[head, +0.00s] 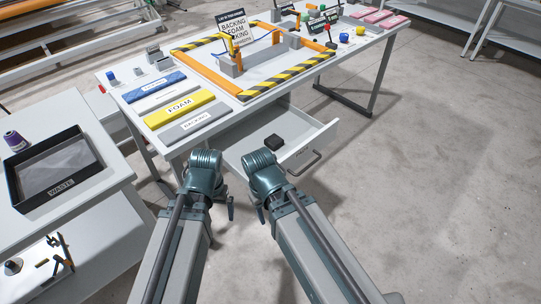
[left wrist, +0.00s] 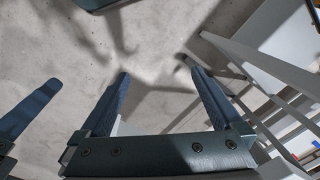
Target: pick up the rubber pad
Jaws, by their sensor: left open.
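A small black block, which looks like the rubber pad (head: 274,142), lies in the open drawer (head: 309,131) under the worktable. My left gripper (left wrist: 158,76) is open and empty, with bare floor between its fingers in the left wrist view. In the head view only a part of the left gripper (head: 230,208) shows, below its wrist, in front of the drawer and apart from the pad. My right gripper (head: 259,211) is mostly hidden by its own arm, near the drawer's front; its jaws cannot be made out.
The worktable (head: 122,98) holds labelled strips, a yellow-black striped frame (head: 292,74) and signs. A black waste tray (head: 57,192) stands on a side table at left. The drawer's front panel with its handle (head: 303,163) sticks out over the floor. Floor at right is clear.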

